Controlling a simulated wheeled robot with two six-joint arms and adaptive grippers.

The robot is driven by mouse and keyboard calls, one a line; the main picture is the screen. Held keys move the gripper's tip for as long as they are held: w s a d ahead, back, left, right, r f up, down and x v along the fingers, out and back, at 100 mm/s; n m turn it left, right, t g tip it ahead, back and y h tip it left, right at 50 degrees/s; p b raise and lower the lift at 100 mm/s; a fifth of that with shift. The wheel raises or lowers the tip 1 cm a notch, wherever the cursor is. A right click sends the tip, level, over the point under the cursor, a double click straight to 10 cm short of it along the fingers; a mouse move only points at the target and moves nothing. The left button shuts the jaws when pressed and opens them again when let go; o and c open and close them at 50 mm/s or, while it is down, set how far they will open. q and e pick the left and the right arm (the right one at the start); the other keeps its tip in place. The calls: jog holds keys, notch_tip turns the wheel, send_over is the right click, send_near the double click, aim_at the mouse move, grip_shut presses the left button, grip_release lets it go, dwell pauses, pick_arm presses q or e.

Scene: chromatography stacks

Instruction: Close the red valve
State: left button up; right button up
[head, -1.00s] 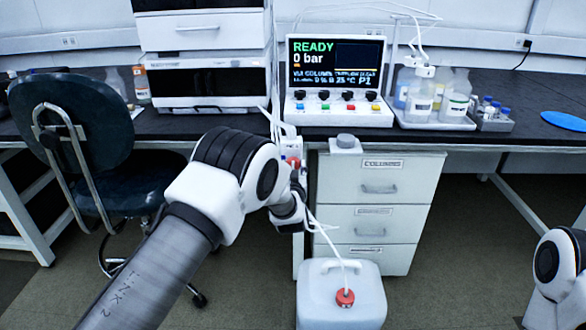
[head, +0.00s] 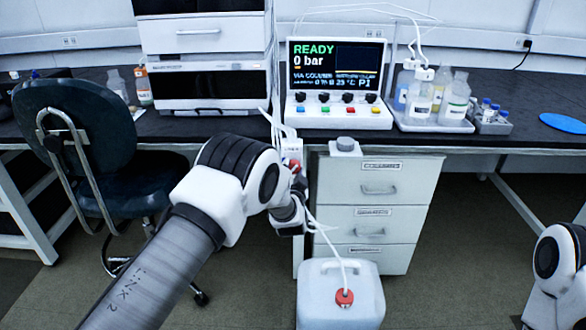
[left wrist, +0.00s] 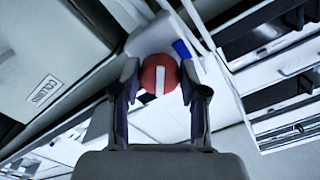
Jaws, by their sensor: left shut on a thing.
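The red valve (left wrist: 160,75) is a round red knob with a white bar across its face. In the left wrist view the bar stands upright in the picture. In the head view only a little red of the valve (head: 295,164) shows beside my wrist, on a white upright at the left of the drawer cabinet. My left gripper (left wrist: 159,84) is shut on the valve, with one finger on each side of it. In the head view my left gripper (head: 298,178) is partly hidden by my own arm. Part of my right arm shows at the right edge, but its gripper does not.
A white jug (head: 340,300) with a red cap and a tube stands below the gripper. The drawer cabinet (head: 415,210) is close on the right. A dark chair (head: 75,145) stands at left. The display unit (head: 338,116) on the bench reads READY, 0 bar.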

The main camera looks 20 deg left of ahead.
pick_arm(q)
jog(key=m+p, duration=0.1)
jog(key=m, duration=0.4)
jog(key=shift+r+m, duration=0.1)
jog(key=shift+m, duration=0.2)
jog(key=m, duration=0.4)
jog(key=shift+m+p, duration=0.35)
jog(key=shift+m, duration=0.05)
jog(key=o, duration=1.1)
jog(key=shift+o, duration=0.2)
jog(key=v, duration=1.2)
